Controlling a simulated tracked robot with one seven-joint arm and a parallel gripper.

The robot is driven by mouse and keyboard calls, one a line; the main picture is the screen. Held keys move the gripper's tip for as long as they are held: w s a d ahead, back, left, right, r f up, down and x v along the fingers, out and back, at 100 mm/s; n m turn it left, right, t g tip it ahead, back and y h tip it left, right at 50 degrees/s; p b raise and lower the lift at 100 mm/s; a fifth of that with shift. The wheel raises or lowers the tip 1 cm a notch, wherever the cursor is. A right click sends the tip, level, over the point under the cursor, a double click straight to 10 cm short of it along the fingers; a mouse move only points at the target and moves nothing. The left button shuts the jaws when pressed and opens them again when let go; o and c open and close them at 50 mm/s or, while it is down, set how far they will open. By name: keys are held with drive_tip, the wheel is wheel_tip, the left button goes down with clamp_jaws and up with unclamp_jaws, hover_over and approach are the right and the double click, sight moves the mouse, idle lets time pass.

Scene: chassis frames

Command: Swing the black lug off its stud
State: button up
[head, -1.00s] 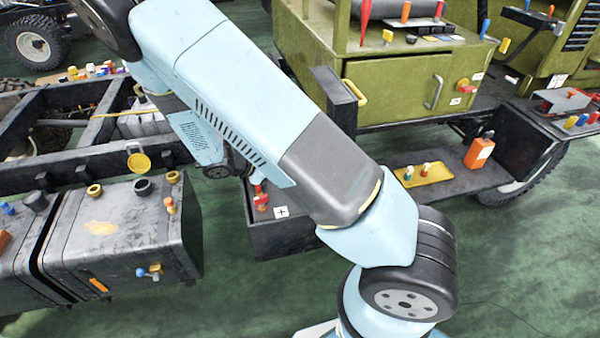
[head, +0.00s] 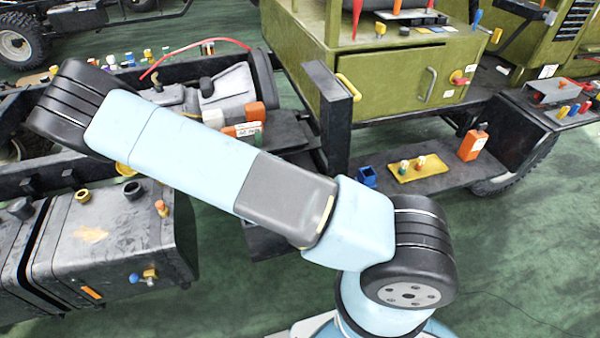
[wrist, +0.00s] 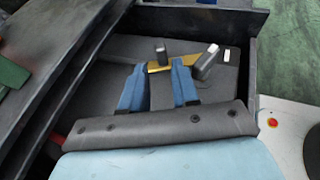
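In the wrist view, my gripper (wrist: 158,67) has two blue fingers set apart, reaching into a dark open-topped box. A brass-coloured bar (wrist: 162,66) lies across at the fingertips. A short dark post (wrist: 161,52) stands by the bar, just beyond the gap between the fingers. A dark grey lug-like piece (wrist: 207,62) with a pale end lies tilted just right of the right finger. I cannot tell which dark piece is the black lug, nor whether a finger touches it. In the head view my arm hides the gripper and most of the box.
The dark box wall (wrist: 251,40) rises close on the right in the wrist view, with a white tag (wrist: 227,55) inside. In the head view, a yellow tray (head: 420,170), an orange bottle (head: 473,144) and a blue cup (head: 367,177) stand on the shelf nearby.

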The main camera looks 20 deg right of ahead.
drive_tip(key=x, duration=0.7)
drive_tip(key=shift+w+d+f, duration=0.1)
drive_tip(key=shift+w+d, duration=0.1)
drive_tip(key=shift+d, duration=0.05)
drive_tip(key=shift+c, duration=0.2)
clamp_jaws()
